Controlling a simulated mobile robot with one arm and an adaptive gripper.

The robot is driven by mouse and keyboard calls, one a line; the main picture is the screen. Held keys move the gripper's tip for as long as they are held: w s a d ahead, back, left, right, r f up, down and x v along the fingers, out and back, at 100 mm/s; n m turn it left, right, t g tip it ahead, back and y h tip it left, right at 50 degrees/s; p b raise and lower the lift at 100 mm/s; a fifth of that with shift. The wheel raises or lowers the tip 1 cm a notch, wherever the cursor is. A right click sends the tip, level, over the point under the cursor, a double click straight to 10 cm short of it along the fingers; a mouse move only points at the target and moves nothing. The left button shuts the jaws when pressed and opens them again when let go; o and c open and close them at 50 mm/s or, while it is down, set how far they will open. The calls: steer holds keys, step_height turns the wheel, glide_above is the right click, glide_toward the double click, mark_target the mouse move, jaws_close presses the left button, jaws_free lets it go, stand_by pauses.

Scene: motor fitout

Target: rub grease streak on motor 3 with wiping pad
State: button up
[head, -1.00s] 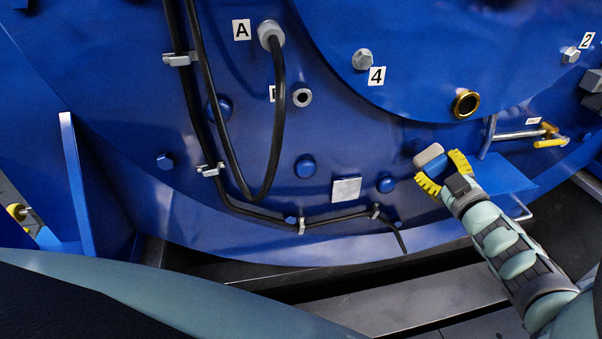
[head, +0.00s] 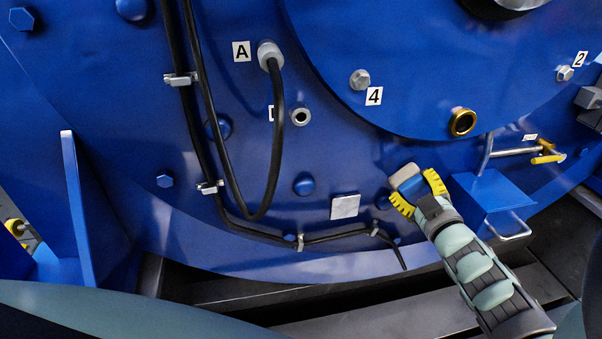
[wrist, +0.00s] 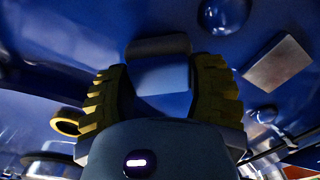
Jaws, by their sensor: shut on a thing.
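My gripper (head: 412,186) has yellow ribbed fingers shut on the wiping pad (head: 407,179), a small blue and grey block. The pad is held in front of the lower part of the big blue motor housing (head: 330,130), below the brass-ringed hole. I cannot tell whether the pad touches the housing. In the wrist view, the pad (wrist: 160,76) sits between both fingers, with its far edge towards the blue surface. I cannot make out a grease streak; the arm and pad may hide part of the surface.
A black cable (head: 277,130) loops from the fitting by label A. A blue box with a handle (head: 495,198) juts out right of my gripper. A valve with a yellow handle (head: 545,152) is above it. A pale square plate (head: 345,206) is left of my gripper.

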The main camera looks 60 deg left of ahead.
steer(key=shift+s+a+f+b, duration=0.1)
steer(key=shift+s+a+b, duration=0.25)
steer(key=shift+s, duration=0.5)
steer(key=shift+s+a+r+b, duration=0.1)
steer(key=shift+s+a+b, duration=0.2)
steer(key=shift+s, duration=0.55)
steer(key=shift+s+a+f+b, duration=0.15)
steer(key=shift+s+a, duration=0.25)
steer(key=shift+s, duration=0.45)
steer(key=shift+r+p, duration=0.9)
steer(key=shift+r, duration=0.3)
steer(key=shift+w+d+p, duration=0.35)
steer(key=shift+w, duration=0.5)
steer(key=shift+w+d+p, duration=0.3)
steer(key=shift+w+p, duration=0.05)
steer(key=shift+w, duration=0.45)
steer(key=shift+w+d+f, duration=0.1)
steer(key=shift+w+d, duration=0.2)
steer(key=shift+w, duration=0.45)
steer(key=shift+w+d+f, duration=0.1)
steer(key=shift+w+d, duration=0.2)
steer(key=shift+w, duration=0.4)
steer(key=shift+w+d, duration=0.3)
steer(key=shift+w, duration=0.45)
steer(key=shift+w+d, duration=0.25)
steer(key=shift+w, duration=0.35)
steer(key=shift+w+d, duration=0.2)
steer(key=shift+w, duration=0.4)
steer(key=shift+d+r, duration=0.15)
